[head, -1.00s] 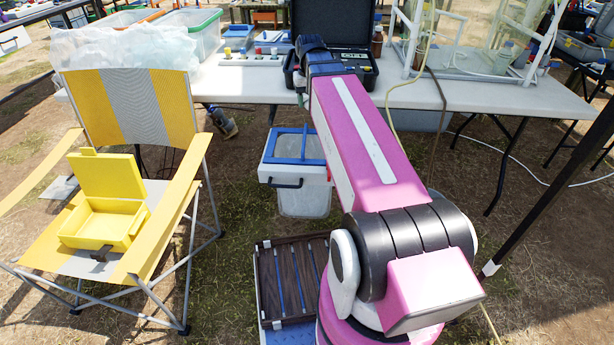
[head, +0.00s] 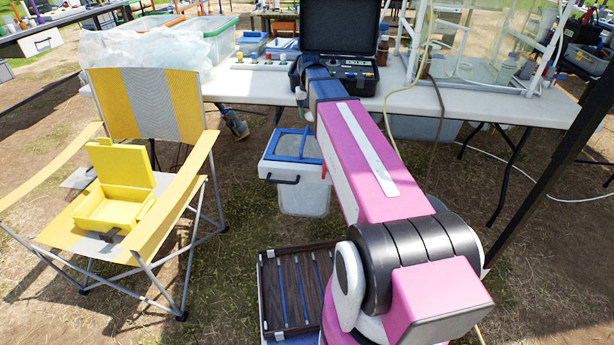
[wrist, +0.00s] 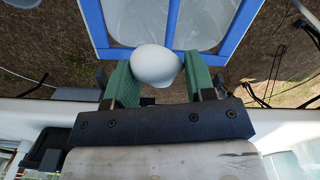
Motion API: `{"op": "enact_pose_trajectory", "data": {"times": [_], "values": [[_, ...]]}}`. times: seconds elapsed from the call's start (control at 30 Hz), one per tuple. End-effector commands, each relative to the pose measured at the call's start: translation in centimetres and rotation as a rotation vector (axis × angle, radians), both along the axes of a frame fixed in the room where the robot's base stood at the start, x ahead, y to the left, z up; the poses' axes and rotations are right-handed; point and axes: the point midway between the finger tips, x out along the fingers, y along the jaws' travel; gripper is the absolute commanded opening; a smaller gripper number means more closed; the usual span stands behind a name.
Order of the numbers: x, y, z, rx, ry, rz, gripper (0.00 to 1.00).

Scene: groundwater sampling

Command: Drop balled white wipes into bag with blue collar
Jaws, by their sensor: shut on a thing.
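A balled white wipe (wrist: 156,64) is held between the green fingers of my gripper (wrist: 158,78) in the wrist view. The bag's blue collar (wrist: 165,50) lies beyond the ball, with clear bag film inside the frame. In the head view the blue collar (head: 292,132) sits by the table's front edge, and the translucent bag (head: 303,200) hangs below it. My gripper's fingers are hidden in the head view. The ball appears in front of the collar's near bar; its height above it cannot be told.
The white table (head: 480,106) carries an open black case (head: 338,38), a glass-sided frame (head: 480,50) and tubs. A yellow camp chair (head: 150,105) with an open yellow box (head: 118,198) stands left. A dark slatted tray (head: 300,285) lies low in front.

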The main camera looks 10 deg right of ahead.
Motion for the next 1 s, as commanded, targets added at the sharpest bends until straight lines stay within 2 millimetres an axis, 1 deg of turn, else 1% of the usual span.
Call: {"op": "enact_pose_trajectory", "data": {"times": [0.03,0.1,0.23,0.53,0.57,0.6,0.63,0.67,1.0], "values": [[0.0,0.0,-0.7,0.000,0.002,0.000,0.28],[0.0,0.0,-1.4,0.000,0.001,0.000,0.28],[0.0,0.0,-2.4,0.000,0.001,0.000,0.28],[0.0,0.0,-2.7,0.000,0.000,0.000,0.28],[0.0,0.0,-2.7,0.000,0.000,0.000,0.53],[0.0,0.0,-2.7,0.000,0.000,0.000,0.66],[0.0,0.0,-2.7,0.000,0.000,0.000,0.76],[0.0,0.0,-2.7,0.000,0.000,0.000,0.80],[0.0,0.0,-2.4,0.000,-0.001,0.000,0.80]]}}
